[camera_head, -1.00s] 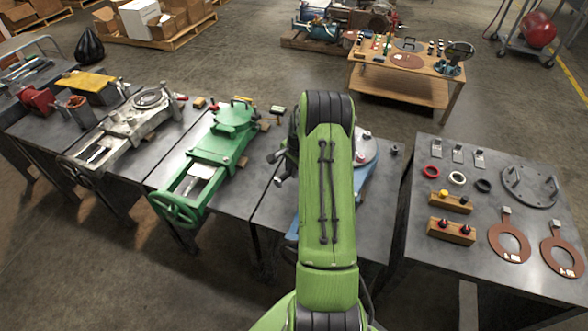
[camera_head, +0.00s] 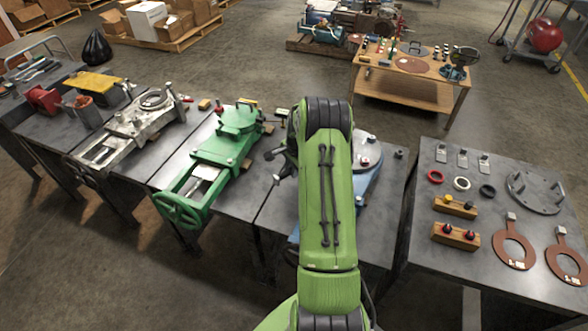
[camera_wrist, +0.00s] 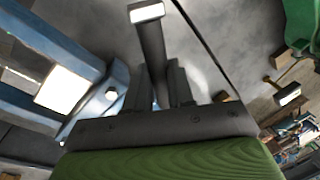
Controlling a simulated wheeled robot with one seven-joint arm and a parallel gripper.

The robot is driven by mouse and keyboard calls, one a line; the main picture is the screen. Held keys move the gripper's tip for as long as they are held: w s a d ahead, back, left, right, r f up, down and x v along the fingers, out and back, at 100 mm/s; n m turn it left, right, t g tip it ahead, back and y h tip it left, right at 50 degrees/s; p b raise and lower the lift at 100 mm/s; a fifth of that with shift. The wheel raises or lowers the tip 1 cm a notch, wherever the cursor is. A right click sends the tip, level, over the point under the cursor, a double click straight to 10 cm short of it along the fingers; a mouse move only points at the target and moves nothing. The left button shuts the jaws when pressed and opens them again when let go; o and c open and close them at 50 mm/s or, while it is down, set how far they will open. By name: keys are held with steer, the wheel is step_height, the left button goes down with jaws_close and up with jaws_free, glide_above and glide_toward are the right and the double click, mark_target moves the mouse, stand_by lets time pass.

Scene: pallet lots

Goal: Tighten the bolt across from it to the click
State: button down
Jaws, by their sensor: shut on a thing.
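In the wrist view my gripper (camera_wrist: 162,88) is shut on a dark bar-shaped tool (camera_wrist: 152,45) with a pale, flat end, held out in front of the fingers. The blue valve (camera_wrist: 55,45) lies to the left of the tool in that view, with a pale bolt-like head (camera_wrist: 111,93) on its blue part. The tool appears apart from that head. In the head view the blue valve (camera_head: 366,160) is mostly hidden behind my green arm, and my gripper is hidden too. I cannot make out which bolt is opposite another.
A green valve (camera_head: 225,145) and a grey valve (camera_head: 130,130) stand on tables to the left. The right table (camera_head: 480,265) holds gaskets, rings, a round flange (camera_head: 537,192) and wooden blocks. A wooden bench (camera_head: 425,90) stands behind. Open floor lies between.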

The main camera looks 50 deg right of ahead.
steer(key=shift+w+d+r+m, duration=0.1)
steer(key=shift+w+m, duration=0.2)
steer(key=shift+w, duration=0.2)
steer(key=shift+w, duration=0.2)
steer(key=shift+w+d+m, duration=0.2)
steer(key=shift+w+m, duration=0.35)
steer(key=shift+m, duration=0.05)
steer(key=shift+s, duration=0.1)
steer(key=shift+s+a+n, duration=0.2)
steer(key=shift+s+n, duration=0.5)
steer(key=shift+s, duration=0.15)
steer(key=shift+r, duration=0.7)
stand_by(1.9)
